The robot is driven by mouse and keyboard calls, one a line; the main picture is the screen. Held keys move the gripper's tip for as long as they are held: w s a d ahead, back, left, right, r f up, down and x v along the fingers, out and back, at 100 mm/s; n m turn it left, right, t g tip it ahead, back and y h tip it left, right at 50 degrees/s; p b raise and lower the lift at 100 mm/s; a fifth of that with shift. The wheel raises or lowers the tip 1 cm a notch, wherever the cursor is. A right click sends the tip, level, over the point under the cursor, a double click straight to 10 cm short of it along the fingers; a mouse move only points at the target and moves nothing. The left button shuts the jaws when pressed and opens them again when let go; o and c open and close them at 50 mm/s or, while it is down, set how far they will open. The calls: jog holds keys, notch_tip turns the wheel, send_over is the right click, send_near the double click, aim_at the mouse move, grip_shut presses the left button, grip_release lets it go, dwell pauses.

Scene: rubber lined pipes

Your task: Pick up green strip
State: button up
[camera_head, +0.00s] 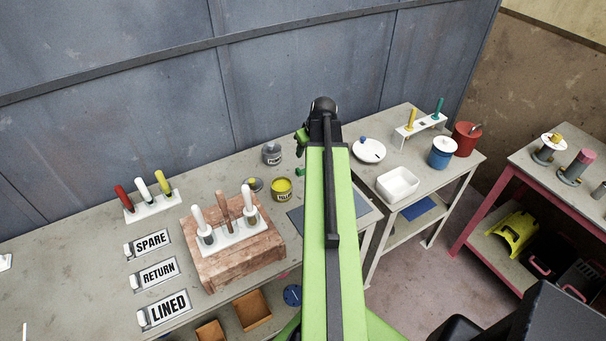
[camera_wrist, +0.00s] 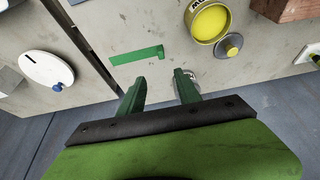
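The green strip (camera_wrist: 136,55) lies flat on the grey bench top in the wrist view, its left end close to a dark gap between two tops. In the head view my arm hides most of that spot; a small green patch (camera_head: 300,171) beside the arm may be its end. My gripper (camera_wrist: 160,78) is open, with its two green fingers apart and nothing between them. In the wrist view the fingertips appear just below the strip, not around it. Its height above the bench is hard to tell. The gripper also shows in the head view (camera_head: 302,138), partly hidden by my arm.
A yellow paint tin (camera_wrist: 209,21) and a round lid (camera_wrist: 230,45) sit right of the strip. A grey tin (camera_head: 272,153) stands near the wall, partly behind the right finger in the wrist view.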

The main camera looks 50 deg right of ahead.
jog(key=b, duration=0.7)
send_over(299, 170)
jog(key=s, duration=0.2)
jog(key=f, duration=0.8)
jog(key=shift+w+f, duration=0.2)
jog(key=shift+f, duration=0.2)
jog(key=b+x, duration=0.5)
jog(key=shift+s+a+f, duration=0.1)
jog(key=shift+a+f, duration=0.1)
jog(key=shift+a, duration=0.1)
jog(key=shift+r, duration=0.2)
grip_shut()
